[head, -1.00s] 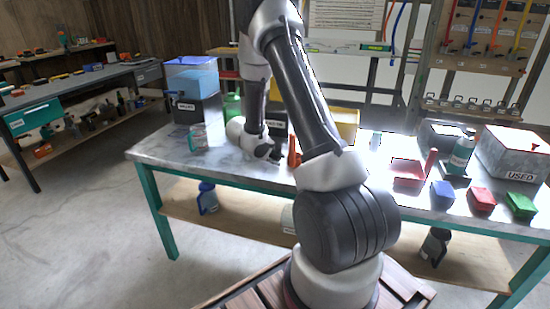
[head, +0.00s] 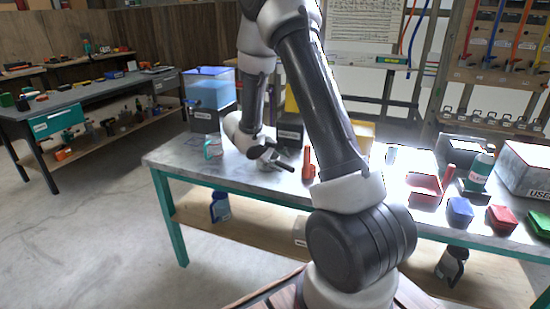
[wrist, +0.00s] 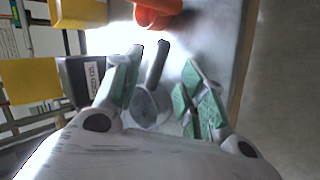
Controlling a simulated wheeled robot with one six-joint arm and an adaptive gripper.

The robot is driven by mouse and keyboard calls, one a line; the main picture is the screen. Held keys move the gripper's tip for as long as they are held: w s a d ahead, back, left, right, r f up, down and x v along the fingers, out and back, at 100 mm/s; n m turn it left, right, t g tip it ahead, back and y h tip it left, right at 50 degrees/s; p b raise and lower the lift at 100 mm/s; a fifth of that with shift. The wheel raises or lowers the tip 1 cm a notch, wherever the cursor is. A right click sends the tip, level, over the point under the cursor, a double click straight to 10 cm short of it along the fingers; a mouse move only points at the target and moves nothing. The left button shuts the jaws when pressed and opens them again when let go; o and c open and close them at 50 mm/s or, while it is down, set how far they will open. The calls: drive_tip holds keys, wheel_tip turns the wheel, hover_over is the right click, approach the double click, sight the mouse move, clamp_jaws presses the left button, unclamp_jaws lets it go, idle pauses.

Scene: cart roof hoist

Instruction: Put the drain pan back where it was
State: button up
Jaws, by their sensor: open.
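My gripper (wrist: 162,58) is open. In the wrist view, a round grey piece (wrist: 148,106) with a dark handle (wrist: 157,64) shows between its green-padded fingers; contact cannot be judged. In the head view my gripper (head: 278,161) is low over the left part of the metal-topped workbench (head: 180,155), and a dark handle sticks out beside it. A shallow red tray (head: 424,191) lies on the right part of the bench, away from my gripper. No label shows which of these is the drain pan.
An orange object (head: 308,164) stands just right of my gripper. A teal mug (head: 213,148) and a blue tank (head: 208,90) are to the left. A black labelled bin (head: 289,133) is behind. Blue (head: 460,211) and red (head: 502,219) boxes line the right front.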

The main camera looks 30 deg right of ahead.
drive_tip(key=s+r+m+g+y, duration=0.1)
drive_tip(key=s+r+m, duration=0.1)
drive_tip(key=s+r, duration=0.65)
drive_tip(key=s+r+m+y, duration=0.1)
drive_tip(key=s+r, duration=0.5)
drive_tip(key=r, duration=0.5)
drive_tip(key=s+a+r+t+y, duration=0.1)
drive_tip(key=s+a+y, duration=0.2)
drive_tip(key=s+a, duration=0.2)
drive_tip(key=s+a+r+t+y, duration=0.2)
drive_tip(key=s+a, duration=0.3)
drive_tip(key=s, duration=0.6)
drive_tip(key=shift+a+r+y, duration=0.15)
drive_tip(key=shift+r+y, duration=0.15)
drive_tip(key=shift+y, duration=0.4)
